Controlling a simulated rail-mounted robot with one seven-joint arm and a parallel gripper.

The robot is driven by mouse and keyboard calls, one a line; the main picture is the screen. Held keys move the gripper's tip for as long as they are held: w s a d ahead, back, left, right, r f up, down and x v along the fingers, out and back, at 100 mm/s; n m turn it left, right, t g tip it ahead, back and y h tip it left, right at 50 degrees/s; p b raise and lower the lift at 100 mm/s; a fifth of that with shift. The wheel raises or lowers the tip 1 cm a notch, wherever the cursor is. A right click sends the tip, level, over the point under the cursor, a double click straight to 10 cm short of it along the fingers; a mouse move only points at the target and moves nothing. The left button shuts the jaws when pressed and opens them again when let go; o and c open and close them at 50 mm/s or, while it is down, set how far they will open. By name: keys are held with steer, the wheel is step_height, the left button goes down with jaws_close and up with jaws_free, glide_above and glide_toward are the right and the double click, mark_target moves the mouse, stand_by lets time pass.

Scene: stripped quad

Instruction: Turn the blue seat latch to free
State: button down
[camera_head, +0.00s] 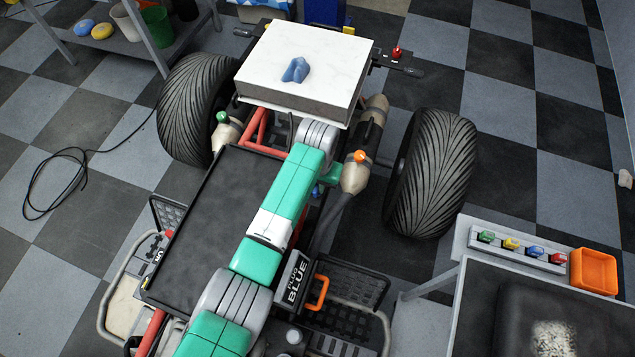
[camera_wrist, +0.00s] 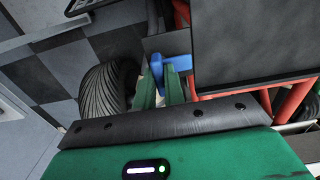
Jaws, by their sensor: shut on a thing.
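The blue seat latch (camera_wrist: 178,63) shows in the wrist view as a small blue handle beside the edge of a dark flat panel (camera_wrist: 255,45). My gripper (camera_wrist: 160,80) has its two green fingers closed on the latch, with the blue part showing at and beyond the fingertips. In the head view my green and white arm reaches over the quad's middle and covers most of the gripper. A small patch of blue (camera_head: 316,191) shows beside the arm there. The latch's exact angle is hard to tell.
A white block (camera_head: 335,62) with a blue lump (camera_head: 296,70) sits over the quad's rear, between two large tyres (camera_head: 435,172). A capped pipe with an orange knob (camera_head: 360,156) stands close right of my arm. A bench with an orange bin (camera_head: 594,271) is at right.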

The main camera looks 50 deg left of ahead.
steer(key=shift+r, duration=0.1)
steer(key=n+p, duration=0.2)
steer(key=shift+r+n, duration=0.1)
steer(key=shift+n, duration=0.3)
steer(key=n+p, duration=0.3)
steer(key=n, duration=0.7)
steer(key=shift+p, duration=0.35)
steer(key=n, duration=0.4)
steer(key=shift+f+n, duration=0.2)
steer(key=shift+n, duration=0.5)
steer(key=c, duration=1.5)
jaws_free()
